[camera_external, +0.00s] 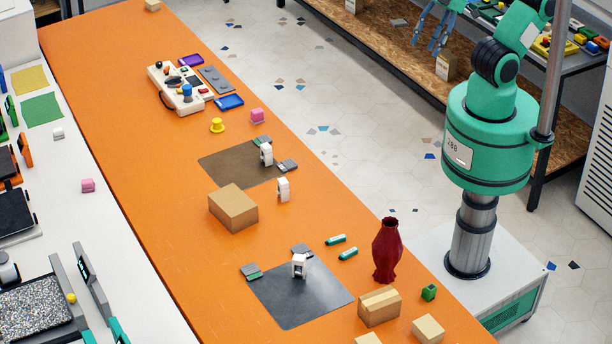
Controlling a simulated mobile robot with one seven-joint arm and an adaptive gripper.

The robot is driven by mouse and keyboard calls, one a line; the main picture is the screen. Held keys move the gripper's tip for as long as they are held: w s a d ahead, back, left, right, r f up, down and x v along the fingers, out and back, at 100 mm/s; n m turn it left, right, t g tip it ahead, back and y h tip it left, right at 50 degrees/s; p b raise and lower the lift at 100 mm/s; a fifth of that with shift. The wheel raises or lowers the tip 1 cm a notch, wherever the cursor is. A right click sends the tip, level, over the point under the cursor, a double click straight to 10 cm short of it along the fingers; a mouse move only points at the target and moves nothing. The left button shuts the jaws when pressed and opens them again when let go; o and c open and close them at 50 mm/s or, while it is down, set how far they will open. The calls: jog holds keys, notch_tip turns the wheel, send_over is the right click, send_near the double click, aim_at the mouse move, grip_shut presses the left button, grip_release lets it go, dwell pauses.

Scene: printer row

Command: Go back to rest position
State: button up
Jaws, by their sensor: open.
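My gripper (430,43) is at the top of the external view, to the right of the orange table. Its blue-green fingers are spread and point down, with nothing visible between them. It hangs in front of the wooden shelf and the tiled floor, apart from the things on the table. My green arm rises from its column at the right, bends near the top edge and is partly cut off by the frame.
The orange table (125,125) carries a dark red vase (387,252), a cardboard box (233,208), a black mat (300,297), a brown mat (232,165) and a control panel (178,88). A wooden shelf (385,28) stands behind my gripper. The tiled floor between is clear.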

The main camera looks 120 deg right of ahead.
dwell(0.3)
notch_tip(320, 180, down, 7)
jog(key=b, duration=0.7)
jog(key=shift+f, duration=0.15)
